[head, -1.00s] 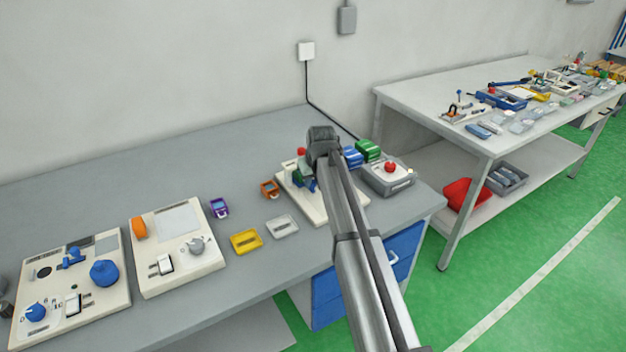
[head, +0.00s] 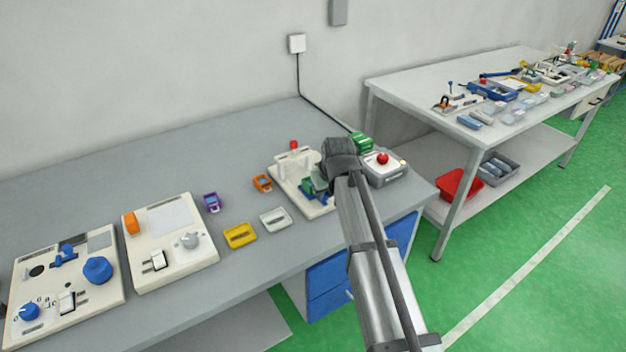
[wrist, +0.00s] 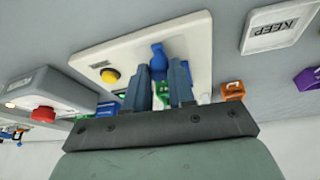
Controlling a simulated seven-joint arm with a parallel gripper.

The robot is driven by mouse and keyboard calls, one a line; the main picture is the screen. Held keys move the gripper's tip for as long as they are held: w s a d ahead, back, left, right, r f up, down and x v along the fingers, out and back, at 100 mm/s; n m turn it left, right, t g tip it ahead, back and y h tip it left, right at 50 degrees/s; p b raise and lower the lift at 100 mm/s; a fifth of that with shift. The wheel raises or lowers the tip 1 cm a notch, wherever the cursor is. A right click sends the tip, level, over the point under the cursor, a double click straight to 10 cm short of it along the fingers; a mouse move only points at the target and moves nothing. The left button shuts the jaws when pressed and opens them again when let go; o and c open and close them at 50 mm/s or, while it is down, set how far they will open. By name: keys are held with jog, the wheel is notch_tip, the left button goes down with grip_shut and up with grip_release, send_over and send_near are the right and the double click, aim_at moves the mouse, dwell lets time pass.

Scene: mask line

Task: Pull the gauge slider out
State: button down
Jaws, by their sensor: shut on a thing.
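My gripper (head: 318,183) is low over the right side of a cream fixture board (head: 282,172). In the wrist view its two blue-grey fingers (wrist: 161,74) are shut around a blue handle (wrist: 158,57), which looks to be the gauge slider. The contact itself is partly hidden by the fingers. A green block (head: 306,188) stands on the board beside the fingers, and green parts also show between and below them in the wrist view. The board carries a yellow button (wrist: 110,75) and a red-topped post (head: 293,146).
A grey box with a red button (head: 383,158) and a green block (head: 361,142) stand close right of my gripper. Orange (head: 262,183), white (head: 275,219), yellow (head: 240,236) and purple (head: 212,203) pieces lie left. The bench behind is clear.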

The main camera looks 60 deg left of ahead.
jog(key=shift+w+d, duration=0.1)
jog(key=shift+d, duration=0.4)
jog(key=c, duration=1.3)
grip_release()
jog(key=shift+d, duration=0.1)
jog(key=o, duration=0.3)
jog(key=shift+r, duration=0.1)
jog(key=v, duration=1.3)
jog(key=shift+r, duration=0.3)
